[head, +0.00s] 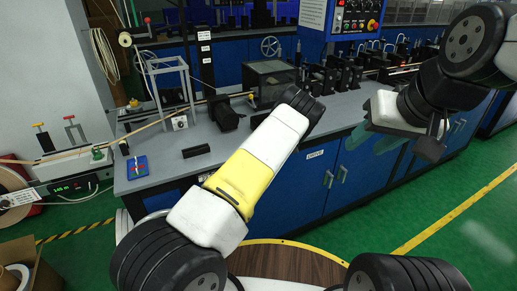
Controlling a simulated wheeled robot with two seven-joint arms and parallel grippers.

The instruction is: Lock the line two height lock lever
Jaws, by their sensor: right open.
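My right gripper (398,140) hangs at the right, in front of the blue cabinets; it is open and nothing shows between its fingers. My left arm crosses the middle of the picture, and its gripper is not in view. Two small T-handled levers stand on the tape unit at the far left, one with a yellow handle (38,126) and one with a red handle (69,118). Both are far from my right gripper. No label shows which of these, if either, is the line two height lock lever.
A grey bench (240,135) on blue cabinets carries a clear-sided frame (172,85), a dark box (269,80) and several black blocks. A control panel (357,17) stands behind. An open cardboard box (36,270) is at lower left. Green floor (440,195) lies clear at right.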

